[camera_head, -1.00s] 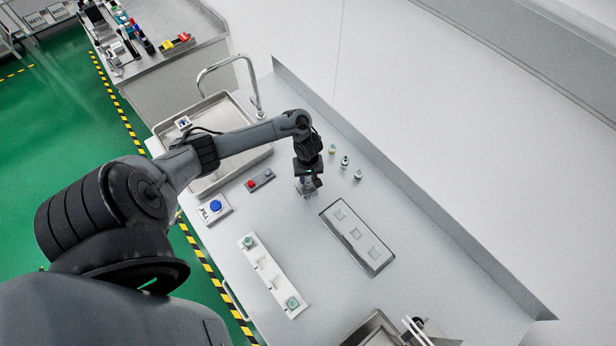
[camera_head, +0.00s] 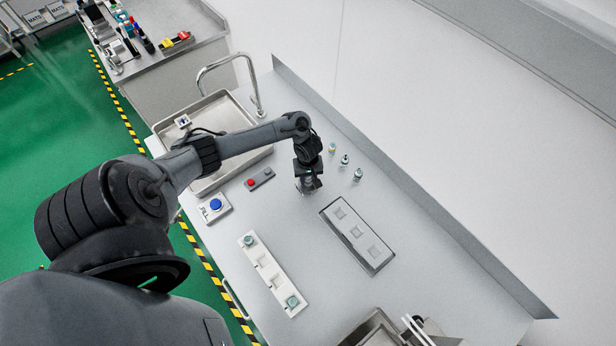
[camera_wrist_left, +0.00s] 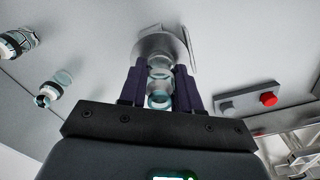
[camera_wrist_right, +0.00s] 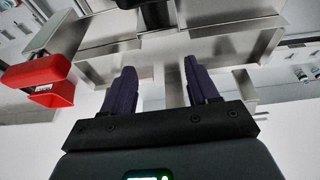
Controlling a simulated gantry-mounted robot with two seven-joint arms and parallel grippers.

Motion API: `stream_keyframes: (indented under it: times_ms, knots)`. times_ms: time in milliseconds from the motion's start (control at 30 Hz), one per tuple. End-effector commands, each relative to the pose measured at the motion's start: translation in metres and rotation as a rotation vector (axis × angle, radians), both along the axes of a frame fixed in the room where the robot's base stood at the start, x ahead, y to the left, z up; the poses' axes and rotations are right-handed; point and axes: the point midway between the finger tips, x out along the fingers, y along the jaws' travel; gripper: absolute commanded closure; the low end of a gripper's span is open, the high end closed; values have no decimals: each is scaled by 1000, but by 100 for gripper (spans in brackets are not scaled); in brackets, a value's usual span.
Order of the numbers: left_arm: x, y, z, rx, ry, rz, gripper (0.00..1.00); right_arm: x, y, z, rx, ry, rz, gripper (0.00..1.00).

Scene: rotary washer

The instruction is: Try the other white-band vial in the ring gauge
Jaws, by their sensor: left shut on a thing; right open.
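My left gripper (camera_head: 307,190) is shut on a clear glass vial (camera_wrist_left: 159,92), which shows between its fingers in the left wrist view. The vial points at a round grey metal piece, seemingly the ring gauge (camera_wrist_left: 152,44), just beyond the fingertips. I cannot tell whether the vial's end is inside it, and the vial's band colour is not clear.
A white rack (camera_head: 262,262) holds a teal-topped vial at each end. A dark-edged tray (camera_head: 348,246) with three square recesses lies to the right of it. A blue-button box (camera_head: 215,206), a red-button box (camera_head: 260,180) and a sink (camera_head: 222,170) lie left.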

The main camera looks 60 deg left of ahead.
Motion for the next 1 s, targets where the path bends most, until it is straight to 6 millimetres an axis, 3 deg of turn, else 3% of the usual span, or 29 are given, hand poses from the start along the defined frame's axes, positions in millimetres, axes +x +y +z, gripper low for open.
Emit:
stream_keyframes:
  times_ms: [500,1000]
  knots:
    - [0,0,7,0,1,0,96,0,-2,16,-9,0,6,41]
    - [0,0,7,0,0,0,96,0,-1,17,-7,0,4,41]
